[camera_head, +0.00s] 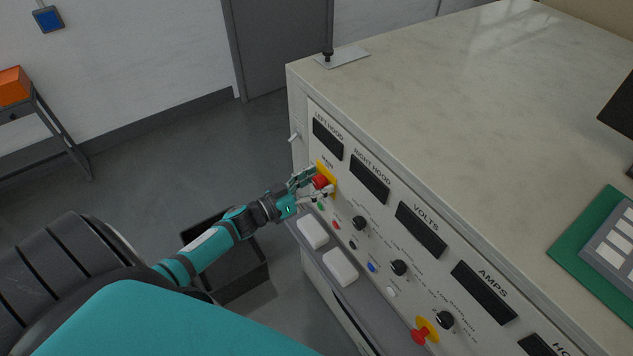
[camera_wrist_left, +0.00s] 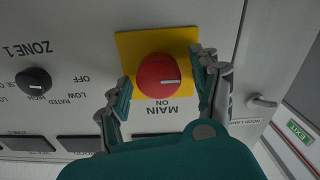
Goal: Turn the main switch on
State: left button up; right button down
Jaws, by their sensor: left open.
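The main switch is a red round knob (camera_head: 320,181) on a yellow plate at the far left end of the panel, under the left hood display. In the left wrist view the knob (camera_wrist_left: 158,75) has a white mark pointing right, and upside-down MAIN and ON lettering sits below it. My left gripper (camera_head: 313,185) is open at the knob. In the wrist view its fingers stand one on each side of the knob, with visible gaps; whether they touch it cannot be told from the head view. My right gripper is not in view.
Dark displays, black knobs (camera_head: 399,268) and small buttons run along the panel. A red knob on yellow (camera_head: 423,333) sits lower right. White blocks (camera_head: 341,267) lie on the ledge below. A dark open bin (camera_head: 238,280) stands on the floor under my arm. A hook-like handle (camera_wrist_left: 262,102) is beside the panel.

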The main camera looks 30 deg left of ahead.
pick_arm(q)
jog(key=shift+c, duration=0.3)
jog(key=c, duration=1.1)
jog(key=shift+m, duration=0.3)
jog(key=m+b, duration=0.1)
jog(key=m, duration=0.3)
jog(key=shift+d+m, duration=0.1)
jog(key=shift+m, duration=0.2)
jog(key=m+b, duration=0.1)
jog(key=m, duration=0.3)
jog(key=shift+d+f, duration=0.1)
jog(key=shift+f, duration=0.05)
jog(key=m+b, duration=0.2)
jog(key=m, duration=0.3)
jog(key=shift+s+m, duration=0.1)
jog(key=shift+m, duration=0.3)
jog(key=shift+f+m+b, duration=0.1)
jog(key=shift+m+b, duration=0.65)
jog(key=shift+m, duration=0.65)
jog(key=shift+d, duration=0.1)
